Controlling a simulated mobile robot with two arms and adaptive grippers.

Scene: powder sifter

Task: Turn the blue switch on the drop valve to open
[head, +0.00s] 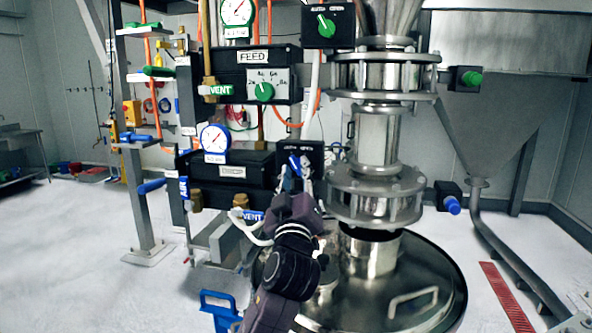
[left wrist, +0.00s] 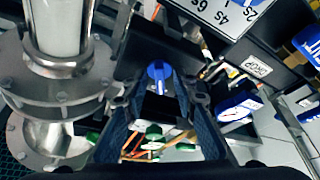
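The blue switch (head: 295,163) is on the front of a small black box (head: 316,153), left of the steel valve column. In the left wrist view the blue switch (left wrist: 159,71) shows as a round knob with a bar, just beyond the fingertips. My left gripper (head: 299,181) is in front of the black box and partly covers it in the head view. Its fingers (left wrist: 159,94) are apart in the left wrist view, with the switch lined up between them and nothing held. Whether a fingertip touches the switch, I cannot tell. My right gripper is not seen.
The steel flanged column (head: 375,193) stands close right of my left gripper. Black FEED box (head: 255,80), gauge box (head: 228,168) and pipes crowd the left. A round steel lid (head: 365,305) lies below. White floor is open at left.

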